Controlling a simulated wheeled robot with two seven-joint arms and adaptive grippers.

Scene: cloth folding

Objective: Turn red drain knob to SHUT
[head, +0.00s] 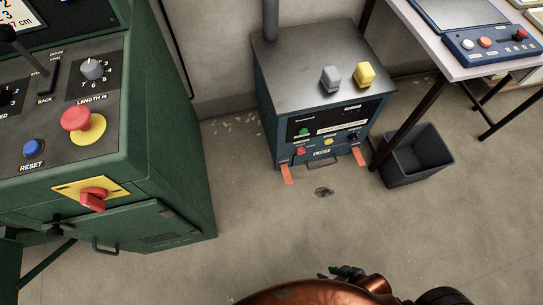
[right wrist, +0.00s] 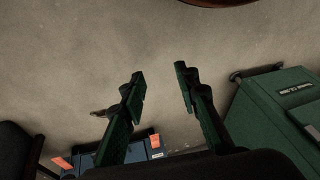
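A blue cabinet (head: 322,100) with a dark front panel stands on the floor. A small red knob (head: 300,151) sits at the lower left of its panel; its label is too small to read. A larger red rotary switch (head: 93,198) on a yellow plate is on the green machine; I cannot read which is the drain knob. My right gripper (head: 347,272) is at the bottom of the head view, apart from both. In the right wrist view my right gripper (right wrist: 160,76) has its fingers apart with nothing between them. My left gripper is not in view.
The green machine (head: 165,110) fills the left, with a red mushroom button (head: 76,118) and a blue reset button (head: 33,147). A dark bin (head: 418,158) and a table (head: 440,62) stand at right. Orange floor strips (head: 287,175) lie before the cabinet.

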